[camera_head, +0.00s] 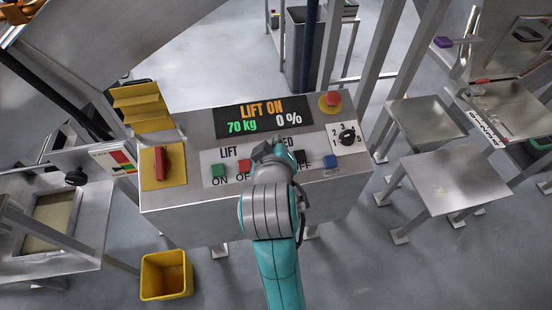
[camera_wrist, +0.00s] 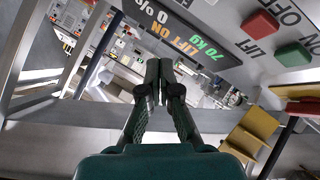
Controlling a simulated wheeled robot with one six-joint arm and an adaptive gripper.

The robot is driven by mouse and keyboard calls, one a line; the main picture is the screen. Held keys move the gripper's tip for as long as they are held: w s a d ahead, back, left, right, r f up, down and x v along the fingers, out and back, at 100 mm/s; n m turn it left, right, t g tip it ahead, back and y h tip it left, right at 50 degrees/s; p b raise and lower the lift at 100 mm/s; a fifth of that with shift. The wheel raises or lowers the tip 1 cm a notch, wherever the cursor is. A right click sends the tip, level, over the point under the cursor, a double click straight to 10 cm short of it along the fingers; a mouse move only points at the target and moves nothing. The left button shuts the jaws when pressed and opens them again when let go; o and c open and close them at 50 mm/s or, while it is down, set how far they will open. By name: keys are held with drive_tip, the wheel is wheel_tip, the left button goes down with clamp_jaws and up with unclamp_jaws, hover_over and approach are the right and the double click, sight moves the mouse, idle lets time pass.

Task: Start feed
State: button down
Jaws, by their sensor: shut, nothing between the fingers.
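The control panel (camera_head: 185,205) carries a display (camera_head: 262,117) reading LIFT ON, 70 kg, 0 %. Under the LIFT label are a green ON button (camera_head: 219,170) and a red OFF button (camera_head: 243,166). The FEED label and its ON button are mostly hidden behind my arm; a dark button (camera_head: 300,157) shows above the partly covered OFF. My gripper (camera_head: 268,150) is over the panel, between the two button groups. In the wrist view my gripper (camera_wrist: 153,82) is shut and empty; the green (camera_wrist: 292,53) and red (camera_wrist: 262,24) buttons lie upper right. Contact with the panel cannot be told.
A blue button (camera_head: 330,161), a black selector knob (camera_head: 347,137) and a red emergency stop (camera_head: 330,101) sit on the panel's right. A red switch (camera_head: 162,163) on yellow is at its left. A yellow bin (camera_head: 166,275) stands on the floor; metal stands (camera_head: 455,180) are at right.

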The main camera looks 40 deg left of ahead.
drive_tip(key=shift+f, duration=0.1)
drive_tip(key=shift+w+a+f, duration=0.3)
drive_tip(key=shift+a+f, duration=0.05)
drive_tip(key=shift+f, duration=1)
drive_tip(key=shift+w+a+f, duration=0.25)
drive_tip(key=shift+a+f, duration=0.05)
drive_tip(key=shift+f, duration=1.1)
drive_tip(key=shift+w+a+f, duration=0.3)
drive_tip(key=shift+a+f, duration=0.05)
drive_tip(key=shift+f, duration=1)
drive_tip(key=shift+f, duration=0.2)
drive_tip(key=shift+a+f, duration=0.1)
drive_tip(key=shift+f, duration=0.1)
drive_tip(key=shift+w+a+f, duration=0.1)
drive_tip(key=shift+w+f, duration=0.05)
drive_tip(key=shift+f, duration=0.4)
drive_tip(key=shift+r, duration=0.15)
drive_tip(key=shift+s+d+r, duration=0.2)
drive_tip(key=shift+r, duration=0.6)
drive_tip(key=shift+s+d+r, duration=0.15)
drive_tip(key=shift+d+r, duration=0.05)
drive_tip(key=shift+r, duration=0.6)
drive_tip(key=shift+s+d+r, duration=0.15)
drive_tip(key=shift+d+r, duration=0.05)
drive_tip(key=shift+r, duration=0.6)
drive_tip(key=shift+s+d+r, duration=0.15)
drive_tip(key=shift+d+r, duration=0.05)
drive_tip(key=shift+r, duration=0.6)
